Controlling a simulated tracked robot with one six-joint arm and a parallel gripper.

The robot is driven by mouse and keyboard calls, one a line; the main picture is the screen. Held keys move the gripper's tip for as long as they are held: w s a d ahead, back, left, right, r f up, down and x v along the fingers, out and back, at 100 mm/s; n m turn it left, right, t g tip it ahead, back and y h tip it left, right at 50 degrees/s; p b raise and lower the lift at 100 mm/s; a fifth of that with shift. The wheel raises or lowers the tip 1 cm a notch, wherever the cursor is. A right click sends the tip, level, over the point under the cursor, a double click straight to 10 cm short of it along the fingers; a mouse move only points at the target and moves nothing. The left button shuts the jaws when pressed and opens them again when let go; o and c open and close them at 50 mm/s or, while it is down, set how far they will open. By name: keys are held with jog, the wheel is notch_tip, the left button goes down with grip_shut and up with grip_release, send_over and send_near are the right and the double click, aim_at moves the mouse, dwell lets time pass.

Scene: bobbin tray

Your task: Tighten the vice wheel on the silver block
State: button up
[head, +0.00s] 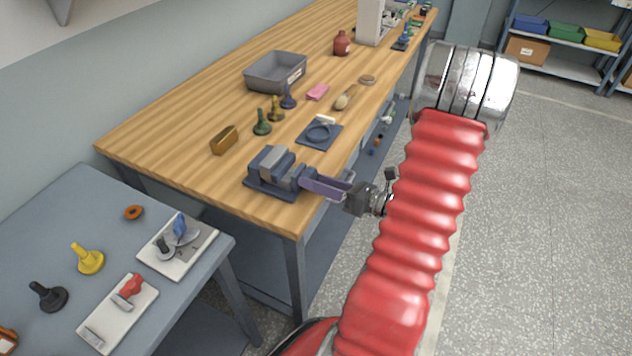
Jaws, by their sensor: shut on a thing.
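The blue-grey vice (261,184) is fixed at the near right corner of the wooden bench. A greyish block shape (275,157) shows at the top of the vice; I cannot clearly tell the silver block from the jaws. My gripper (310,182) reaches in from the right, level with the vice's front end. Its long purple-grey fingers are shut on the vice wheel, which they mostly hide. How far the jaws press on the block is too small to tell.
A lower grey table (60,230) at left holds white boards and knobs. The floor at right is clear.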

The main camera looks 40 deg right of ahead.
jog(key=shift+m, duration=0.3)
jog(key=o, duration=1.1)
jog(key=shift+c, duration=0.2)
jog(key=shift+s+d, duration=0.1)
jog(key=shift+s, duration=0.05)
jog(key=v, duration=1.3)
jog(key=shift+s, duration=0.3)
